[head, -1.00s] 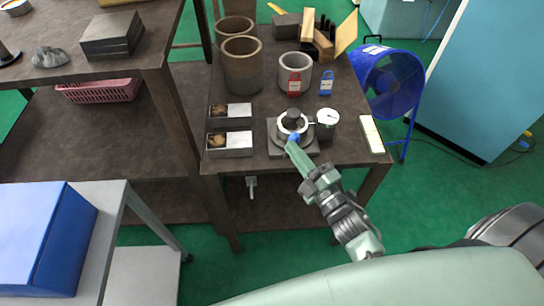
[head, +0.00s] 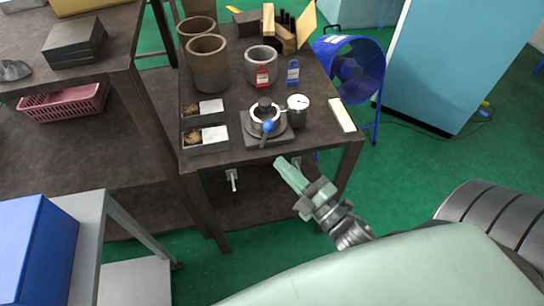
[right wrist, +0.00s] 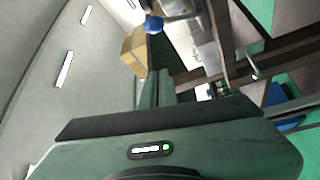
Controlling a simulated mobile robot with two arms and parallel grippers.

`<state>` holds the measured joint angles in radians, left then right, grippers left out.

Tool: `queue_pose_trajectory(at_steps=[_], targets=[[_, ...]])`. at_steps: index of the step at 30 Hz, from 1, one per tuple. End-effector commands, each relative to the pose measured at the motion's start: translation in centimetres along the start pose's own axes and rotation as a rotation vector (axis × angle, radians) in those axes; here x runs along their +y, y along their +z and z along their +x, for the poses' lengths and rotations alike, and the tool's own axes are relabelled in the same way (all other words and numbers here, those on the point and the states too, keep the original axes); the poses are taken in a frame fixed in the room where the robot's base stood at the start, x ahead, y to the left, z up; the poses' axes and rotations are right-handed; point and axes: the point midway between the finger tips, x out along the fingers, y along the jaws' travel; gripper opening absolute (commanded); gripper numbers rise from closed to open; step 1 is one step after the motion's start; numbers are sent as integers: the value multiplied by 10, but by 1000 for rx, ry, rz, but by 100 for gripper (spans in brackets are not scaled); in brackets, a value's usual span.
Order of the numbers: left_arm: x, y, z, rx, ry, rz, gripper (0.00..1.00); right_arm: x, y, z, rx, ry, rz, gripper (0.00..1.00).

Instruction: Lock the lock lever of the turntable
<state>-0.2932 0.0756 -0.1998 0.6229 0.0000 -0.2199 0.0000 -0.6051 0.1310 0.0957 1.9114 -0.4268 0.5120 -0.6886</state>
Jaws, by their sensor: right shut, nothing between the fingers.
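The turntable (head: 282,137) sits near the front edge of the brown table, with a grey ring and a dark knob on top. Its lever's blue ball knob (head: 268,126) shows at the front of the ring. The blue knob also shows at the top of the right wrist view (right wrist: 153,27). My right gripper (head: 283,164) is shut and empty, in front of the table edge and apart from the lever. My left gripper is in neither view.
A dial gauge (head: 298,103) stands right of the turntable. Two trays (head: 205,149) lie to its left. Red (head: 262,75) and blue (head: 293,72) tags and brown cylinders (head: 208,64) stand behind. A pale bar (head: 341,115) lies at the right edge.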

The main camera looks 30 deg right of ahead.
Motion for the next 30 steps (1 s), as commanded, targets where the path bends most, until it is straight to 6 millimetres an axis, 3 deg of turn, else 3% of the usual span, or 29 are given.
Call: queue_pose_trajectory(at_steps=[6,24,27,29,30], targets=[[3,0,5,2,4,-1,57,0,0,-18,0,1,0,0],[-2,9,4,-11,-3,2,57,-1,1,-20,-3,-3,4,0],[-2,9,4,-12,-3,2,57,-19,9,-22,-32,-35,42,0],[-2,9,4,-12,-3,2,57,-42,18,-25,-70,-76,96,0],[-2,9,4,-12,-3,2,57,-62,27,-29,-106,-112,141,0]])
